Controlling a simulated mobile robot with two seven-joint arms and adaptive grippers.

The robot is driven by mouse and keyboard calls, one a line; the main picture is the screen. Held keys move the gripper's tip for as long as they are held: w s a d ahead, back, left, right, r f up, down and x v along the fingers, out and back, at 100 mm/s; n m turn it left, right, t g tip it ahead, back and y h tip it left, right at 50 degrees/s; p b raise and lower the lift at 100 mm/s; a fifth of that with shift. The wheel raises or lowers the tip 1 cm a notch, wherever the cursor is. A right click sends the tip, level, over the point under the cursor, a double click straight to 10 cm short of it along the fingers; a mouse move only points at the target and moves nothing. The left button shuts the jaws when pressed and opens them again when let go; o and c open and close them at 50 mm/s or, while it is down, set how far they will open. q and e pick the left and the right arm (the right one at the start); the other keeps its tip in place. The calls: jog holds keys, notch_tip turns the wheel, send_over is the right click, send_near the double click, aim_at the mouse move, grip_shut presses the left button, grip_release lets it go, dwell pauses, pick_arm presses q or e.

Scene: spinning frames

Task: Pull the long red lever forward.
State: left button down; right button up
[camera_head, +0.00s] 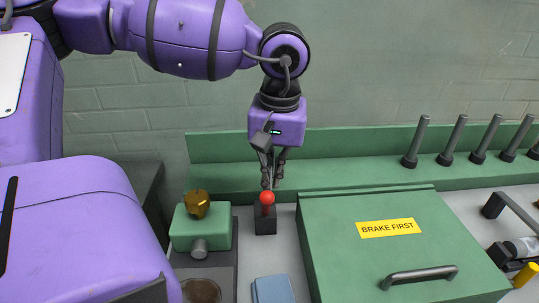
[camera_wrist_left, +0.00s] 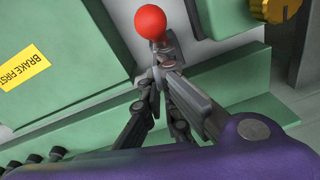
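A lever with a round red knob (camera_head: 267,198) stands in a dark block (camera_head: 265,221) on the bench, left of the green lidded box. The knob shows large in the wrist view (camera_wrist_left: 150,22). My left gripper (camera_head: 270,184) points down just behind the knob, its two dark fingers close together. In the wrist view its fingertips (camera_wrist_left: 165,66) converge right beside the knob, where the lever's stem is mostly hidden. I cannot tell whether they grip the stem or only stand next to it. My right gripper is not in view.
The green box (camera_head: 330,250) with a "BRAKE FIRST" label (camera_head: 388,228) and grey handle (camera_head: 420,276) stands close right. A green block with a brass knob (camera_head: 197,204) is close left. A blue block (camera_head: 272,290) lies in front. Several dark pegs (camera_head: 452,140) line the back ledge.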

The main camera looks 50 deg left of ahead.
pick_arm(q)
jog(key=shift+s+d+f, duration=0.1)
jog(key=shift+s+f, duration=0.05)
jog(key=shift+s, duration=0.05)
notch_tip(320, 180, up, 12)
jog(key=shift+w+d, duration=0.15)
jog(key=shift+d, duration=0.2)
dwell(0.6)
